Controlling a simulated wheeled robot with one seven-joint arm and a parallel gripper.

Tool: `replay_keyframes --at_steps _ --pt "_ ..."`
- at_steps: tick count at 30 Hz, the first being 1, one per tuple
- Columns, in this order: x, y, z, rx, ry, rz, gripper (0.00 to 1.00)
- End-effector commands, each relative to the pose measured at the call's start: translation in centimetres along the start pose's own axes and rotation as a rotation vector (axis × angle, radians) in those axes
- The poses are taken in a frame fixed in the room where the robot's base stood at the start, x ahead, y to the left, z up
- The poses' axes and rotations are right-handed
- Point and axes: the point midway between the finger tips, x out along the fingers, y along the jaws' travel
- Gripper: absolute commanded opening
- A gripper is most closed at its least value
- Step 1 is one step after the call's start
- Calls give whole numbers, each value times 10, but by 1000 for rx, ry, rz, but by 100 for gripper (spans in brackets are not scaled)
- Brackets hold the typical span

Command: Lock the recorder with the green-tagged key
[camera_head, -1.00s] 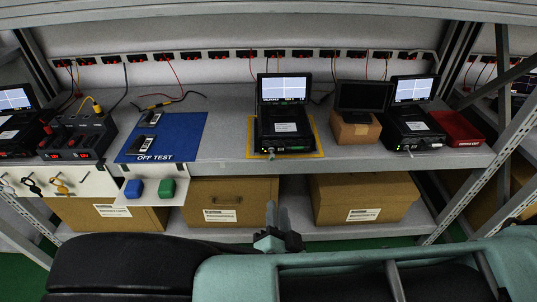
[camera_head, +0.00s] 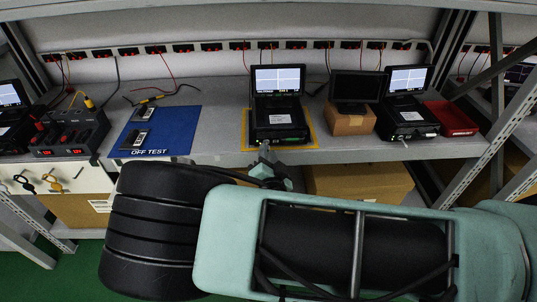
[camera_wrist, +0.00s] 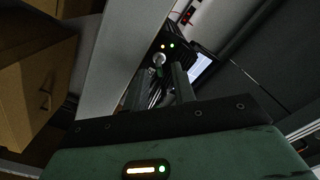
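A black recorder (camera_head: 280,121) with a lit screen stands in a yellow outline on the shelf. In the wrist view its front shows small indicator lights (camera_wrist: 168,45) and a round silvery lock part (camera_wrist: 159,59). My gripper (camera_head: 264,152) is at the recorder's front edge. In the wrist view its two fingers (camera_wrist: 161,88) are apart, pointing at the lock area, with no held object clearly visible. I cannot tell whether they touch anything. I cannot make out a green-tagged key; my arm covers the area below the blue mat.
A blue OFF TEST mat (camera_head: 175,137) holds small black devices. Keys (camera_head: 52,184) hang at left, near a power supply (camera_head: 70,137). Cardboard boxes (camera_head: 358,184) sit below.

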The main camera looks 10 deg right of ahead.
Motion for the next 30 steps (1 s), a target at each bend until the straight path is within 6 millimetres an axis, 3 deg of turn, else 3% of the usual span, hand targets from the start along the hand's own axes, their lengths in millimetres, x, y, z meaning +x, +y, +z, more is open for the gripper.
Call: replay_keyframes --at_steps 10,13,30 --pt "4 0 0 -1 0 1 26" --pt "4 0 0 -1 0 1 0" --pt "3 0 0 -105 -1 2 0"
